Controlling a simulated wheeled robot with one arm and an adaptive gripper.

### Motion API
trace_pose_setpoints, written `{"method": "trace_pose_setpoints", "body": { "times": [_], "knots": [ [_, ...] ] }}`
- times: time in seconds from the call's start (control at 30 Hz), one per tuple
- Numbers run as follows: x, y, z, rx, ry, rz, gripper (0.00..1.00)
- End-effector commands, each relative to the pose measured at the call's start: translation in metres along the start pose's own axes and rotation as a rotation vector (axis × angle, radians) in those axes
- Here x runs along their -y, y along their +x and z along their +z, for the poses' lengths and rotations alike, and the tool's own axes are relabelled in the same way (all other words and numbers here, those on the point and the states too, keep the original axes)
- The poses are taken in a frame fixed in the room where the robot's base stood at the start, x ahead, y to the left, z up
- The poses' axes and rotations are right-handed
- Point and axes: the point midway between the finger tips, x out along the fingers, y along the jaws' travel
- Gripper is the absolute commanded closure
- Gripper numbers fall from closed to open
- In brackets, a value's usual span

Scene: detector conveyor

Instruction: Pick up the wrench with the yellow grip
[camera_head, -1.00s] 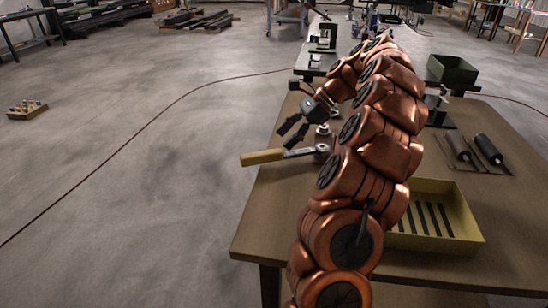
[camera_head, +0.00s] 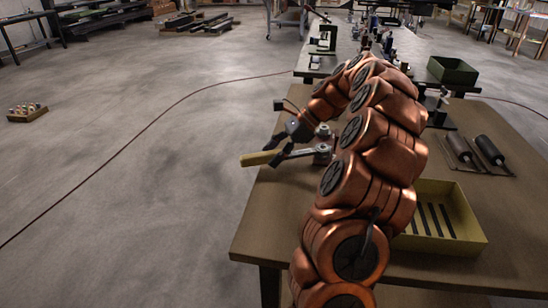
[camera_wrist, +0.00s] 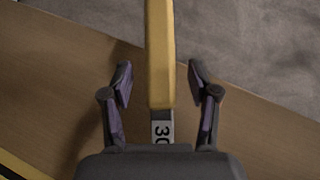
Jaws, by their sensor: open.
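The wrench has a yellow grip (camera_head: 261,158) that sticks out past the left edge of the table; its metal shaft runs right to a round metal part (camera_head: 322,151) on the table. My gripper (camera_head: 279,150) is over the wrench near the inner end of the grip. In the wrist view, the yellow grip (camera_wrist: 159,55) runs up the middle between the two open fingers of my gripper (camera_wrist: 160,85), with a gap on each side. A piece of metal shaft marked "30" (camera_wrist: 163,131) shows below the grip. The wrench's head is hidden in the wrist view.
The brown table (camera_head: 275,215) has its left edge under the wrench. A yellow tray (camera_head: 469,225) with dark slots, two dark rollers (camera_head: 489,150) and a green bin (camera_head: 452,70) lie to the right of my arm. The floor on the left is mostly clear.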

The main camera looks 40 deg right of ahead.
Motion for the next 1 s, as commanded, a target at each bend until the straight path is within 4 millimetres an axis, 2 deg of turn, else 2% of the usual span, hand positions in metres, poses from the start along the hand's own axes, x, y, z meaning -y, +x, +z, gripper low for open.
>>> {"method": "trace_pose_setpoints", "body": {
  "times": [0.07, 0.63, 1.0],
  "knots": [
    [0.0001, -0.0002, 0.0001, 0.000, 0.000, 0.000, 0.41],
    [0.0001, -0.0004, 0.0002, 0.000, -0.001, -0.001, 1.00],
    [0.0002, -0.0006, 0.0004, 0.000, -0.001, -0.001, 1.00]
  ]
}}
